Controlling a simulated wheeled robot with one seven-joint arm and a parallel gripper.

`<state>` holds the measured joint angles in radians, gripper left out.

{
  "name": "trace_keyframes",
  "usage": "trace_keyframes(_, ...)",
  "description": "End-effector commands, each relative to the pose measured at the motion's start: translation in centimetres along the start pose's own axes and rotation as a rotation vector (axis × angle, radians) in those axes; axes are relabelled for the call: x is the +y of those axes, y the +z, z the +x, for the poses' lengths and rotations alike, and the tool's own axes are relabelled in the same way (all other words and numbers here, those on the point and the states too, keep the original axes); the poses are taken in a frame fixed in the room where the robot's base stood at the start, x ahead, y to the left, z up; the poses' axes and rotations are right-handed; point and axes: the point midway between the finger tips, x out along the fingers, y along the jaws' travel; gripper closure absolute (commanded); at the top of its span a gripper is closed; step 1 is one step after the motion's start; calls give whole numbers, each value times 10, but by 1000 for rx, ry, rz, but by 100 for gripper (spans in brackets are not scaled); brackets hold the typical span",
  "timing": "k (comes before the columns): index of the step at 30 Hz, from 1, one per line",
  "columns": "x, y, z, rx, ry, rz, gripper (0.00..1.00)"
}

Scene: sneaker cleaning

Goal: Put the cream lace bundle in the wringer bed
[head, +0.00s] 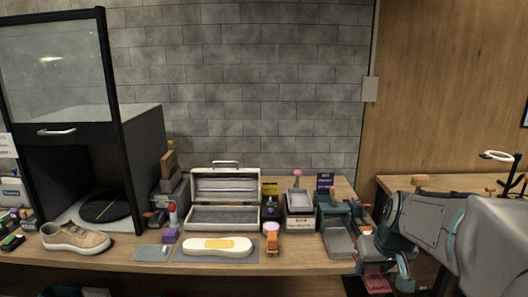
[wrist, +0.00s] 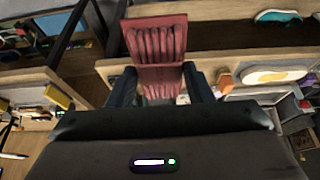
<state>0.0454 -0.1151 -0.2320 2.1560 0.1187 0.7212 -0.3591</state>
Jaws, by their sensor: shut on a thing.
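My gripper (wrist: 158,92) is shut on a dark red, ribbed bundle (wrist: 157,42) with long parallel strands, which sticks out past the fingers. In the head view my gripper (head: 386,268) hangs at the right end of the table, and the red bundle (head: 375,283) shows below it at the bottom edge. The bundle looks red; I see no clearly cream lace bundle. A dark teal device (head: 332,206) with a grey tray (head: 339,242) in front stands at the table's right end. It may be the wringer, but I cannot tell which part is its bed.
The wooden table (head: 130,258) holds a tan sneaker (head: 75,238), an open metal case (head: 223,216), a white-and-yellow pad (head: 215,247), an orange brush-like item (head: 272,241) and a grey bin (head: 300,203). A dark cabinet (head: 143,150) stands left. A second wooden surface lies behind my arm.

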Motion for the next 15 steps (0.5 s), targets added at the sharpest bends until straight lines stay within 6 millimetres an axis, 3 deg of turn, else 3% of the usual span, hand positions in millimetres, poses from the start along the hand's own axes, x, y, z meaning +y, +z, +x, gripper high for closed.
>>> trace_keyframes(11, -14, -3, 66, -12, 24, 4, 79)
trace_keyframes(15, -27, 0, 103, -16, 29, -1, 79)
